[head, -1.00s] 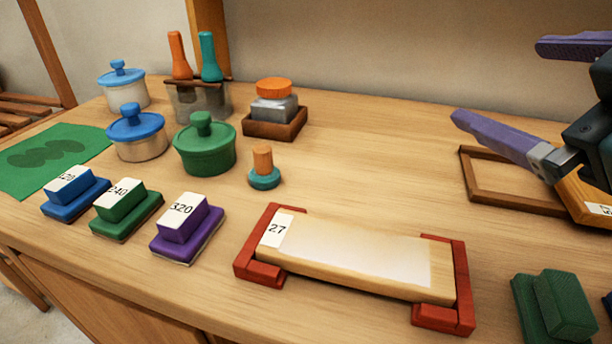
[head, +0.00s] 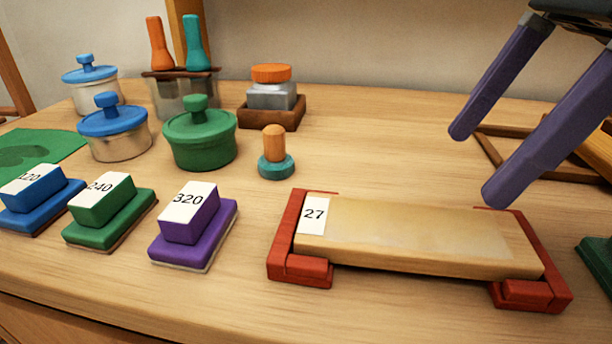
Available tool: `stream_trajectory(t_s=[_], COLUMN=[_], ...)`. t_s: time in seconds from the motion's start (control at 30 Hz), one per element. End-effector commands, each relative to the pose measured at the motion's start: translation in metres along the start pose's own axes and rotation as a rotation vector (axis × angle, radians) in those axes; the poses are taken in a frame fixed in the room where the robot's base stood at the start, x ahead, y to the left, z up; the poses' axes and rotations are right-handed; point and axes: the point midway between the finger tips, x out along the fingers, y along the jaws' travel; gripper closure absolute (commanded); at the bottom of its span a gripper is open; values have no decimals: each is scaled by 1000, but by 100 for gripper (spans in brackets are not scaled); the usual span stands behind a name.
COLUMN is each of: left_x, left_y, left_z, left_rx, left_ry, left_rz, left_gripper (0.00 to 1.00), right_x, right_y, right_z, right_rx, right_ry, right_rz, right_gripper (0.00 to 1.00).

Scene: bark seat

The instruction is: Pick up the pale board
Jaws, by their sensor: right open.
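The pale board (head: 420,235) lies flat on the table, with a white label marked 27 at its left end. Red corner brackets (head: 300,268) hold it at both ends. My right gripper (head: 475,165) is open and empty, with two purple fingers pointing down. It hangs above and behind the board's right half, and its nearer fingertip shows close to the board's back right corner. I cannot tell its exact height. My left gripper is not in view.
Sanding blocks marked 240 (head: 108,210) and 320 (head: 193,225) stand left of the board with a blue one (head: 40,200). A peg on a teal base (head: 276,155) and a green pot (head: 200,135) stand behind. A wooden frame (head: 490,150) lies behind my right gripper.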

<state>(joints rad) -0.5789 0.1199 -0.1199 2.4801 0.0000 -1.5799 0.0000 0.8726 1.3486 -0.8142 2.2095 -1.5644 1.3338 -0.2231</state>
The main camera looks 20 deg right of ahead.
Motion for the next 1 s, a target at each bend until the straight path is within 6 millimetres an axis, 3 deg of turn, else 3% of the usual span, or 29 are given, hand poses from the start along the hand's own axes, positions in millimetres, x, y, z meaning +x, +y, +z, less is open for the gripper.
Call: stream_trajectory(t_s=[0.1,0.27,0.6,0.87,1.0], left_x=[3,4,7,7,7], left_y=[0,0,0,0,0], left_z=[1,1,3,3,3], left_rx=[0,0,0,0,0], left_ry=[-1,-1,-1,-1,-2], left_rz=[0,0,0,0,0], left_gripper=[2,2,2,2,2], right_x=[20,34,81,84,84], right_y=[2,2,4,4,4], right_z=[1,2,2,3,3], right_rx=[0,-1,-1,-1,-1], right_ry=[-2,-4,-5,-7,-6], right_rz=[6,5,7,5,5], right_gripper=[0,0,0,0,15])
